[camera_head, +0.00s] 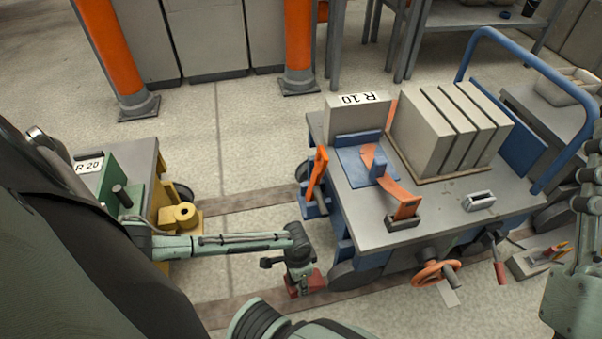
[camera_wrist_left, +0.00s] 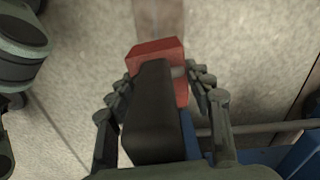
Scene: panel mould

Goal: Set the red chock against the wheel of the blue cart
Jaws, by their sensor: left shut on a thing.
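The red chock (camera_head: 316,281) is at the floor beside the front left corner of the blue cart (camera_head: 440,225). My left gripper (camera_head: 303,281) reaches down over it and is shut on it. In the left wrist view the red chock (camera_wrist_left: 155,50) shows beyond a dark block between the fingers of my left gripper (camera_wrist_left: 160,88). The cart's near wheel (camera_head: 342,275) is dark and lies just right of the chock. I cannot tell whether they touch. My right gripper is out of view.
Grey slabs (camera_head: 440,130), a grey block and an orange-handled clamp (camera_head: 390,185) are on the cart. An orange handwheel (camera_head: 436,272) sticks out at its near side. A green and yellow machine (camera_head: 150,190) stands left. Brown strips cross the floor.

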